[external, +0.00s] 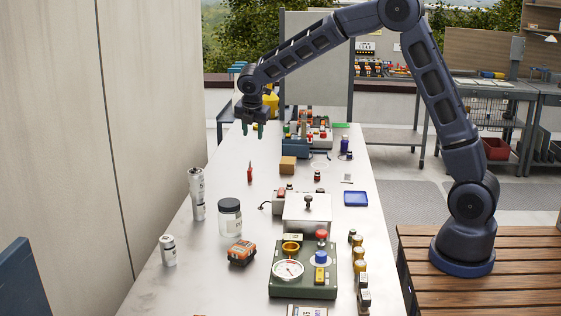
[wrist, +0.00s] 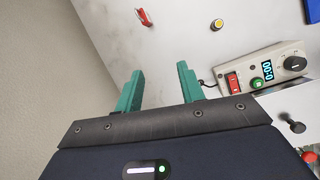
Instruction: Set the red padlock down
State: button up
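A small, slim red item (external: 250,172) lies on the left part of the long table. It also shows near the top of the wrist view (wrist: 145,18). I cannot tell at this size whether it is the red padlock; no other clear padlock shows. My gripper (external: 253,130) hangs at the far left of the table, beyond the red item in the external view. In the wrist view its two teal fingers (wrist: 159,80) are well apart, with only bare surface visible between them. I see nothing held.
A brown block (external: 287,165), a dark-lidded jar (external: 230,218), an orange device (external: 241,252), a green gauge panel (external: 304,275) and a blue tray (external: 356,198) stand on the table. White cans (external: 197,190) line the left edge. Bare tabletop surrounds the red item.

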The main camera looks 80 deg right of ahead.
jog(key=s+a+r+m+t+y, duration=0.1)
jog(key=s+a+r+m, duration=0.3)
jog(key=s+a+r, duration=0.45)
jog(key=s+a+r+m+t, duration=0.1)
jog(key=s+a+r+m, duration=0.2)
jog(key=s+a+r, duration=0.55)
jog(key=s+a+f+m+y, duration=0.1)
jog(key=s+a+m, duration=0.1)
jog(key=s+a, duration=0.3)
jog(key=s+a+f+m+t+y, duration=0.1)
jog(key=s+a, duration=0.5)
jog(key=s, duration=0.6)
jog(key=s+a+f+m+t+y, duration=0.1)
jog(key=s+a+f+m, duration=0.2)
jog(key=s+a+m, duration=0.2)
jog(key=s, duration=0.3)
jog(key=shift+s+a+f, duration=0.15)
jog(key=shift+s+a, duration=0.1)
